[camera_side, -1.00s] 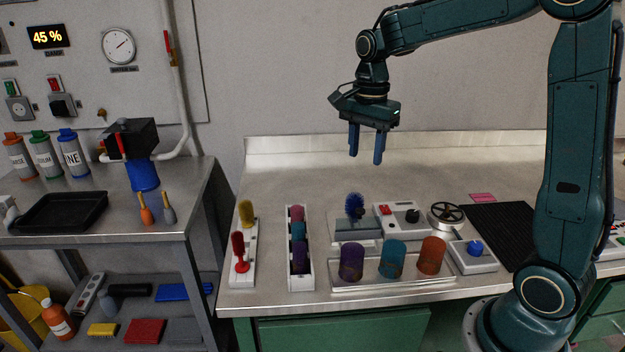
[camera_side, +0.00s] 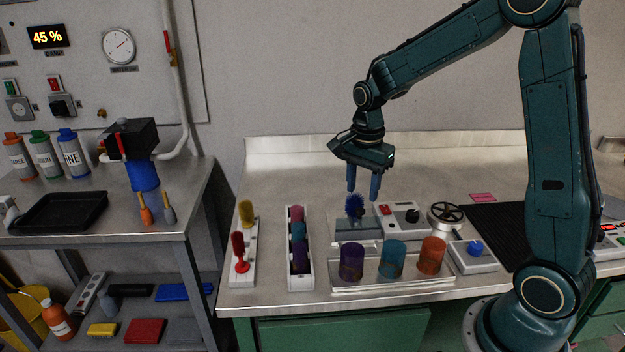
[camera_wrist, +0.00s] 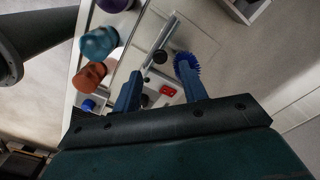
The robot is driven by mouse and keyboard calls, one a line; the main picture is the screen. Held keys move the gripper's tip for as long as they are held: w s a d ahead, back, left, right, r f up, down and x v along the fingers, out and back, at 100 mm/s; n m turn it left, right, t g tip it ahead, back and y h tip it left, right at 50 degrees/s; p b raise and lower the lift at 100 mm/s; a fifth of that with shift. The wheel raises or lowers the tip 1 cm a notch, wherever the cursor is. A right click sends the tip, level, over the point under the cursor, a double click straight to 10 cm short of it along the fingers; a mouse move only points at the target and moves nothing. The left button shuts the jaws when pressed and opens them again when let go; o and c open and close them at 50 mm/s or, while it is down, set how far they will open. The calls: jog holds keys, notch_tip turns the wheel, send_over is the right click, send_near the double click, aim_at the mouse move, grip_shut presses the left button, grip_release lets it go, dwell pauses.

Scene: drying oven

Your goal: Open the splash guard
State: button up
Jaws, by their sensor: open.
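The splash guard seems to be the grey see-through panel (camera_side: 357,227) on the washing unit, in front of a round blue brush (camera_side: 354,206). In the wrist view a pale clear sheet (camera_wrist: 192,38) with a metal bar along one side is probably this guard; its exact tilt is hard to tell. My gripper (camera_side: 363,193) is open and empty, pointing down just above the brush and the back of the unit. In the wrist view my gripper (camera_wrist: 160,75) has its fingers apart, with the blue brush (camera_wrist: 188,70) by the right fingertip.
Purple, teal (camera_side: 392,259) and orange (camera_side: 432,256) cups stand in a clear front tray. A control box (camera_side: 401,217) with a red switch and black knob, a spoked wheel (camera_side: 446,215) and a blue-knob box (camera_side: 475,252) stand to the right. Brush racks stand left.

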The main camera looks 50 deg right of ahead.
aim_at(360, 209)
jog(key=shift+f, duration=2.45)
grip_shut()
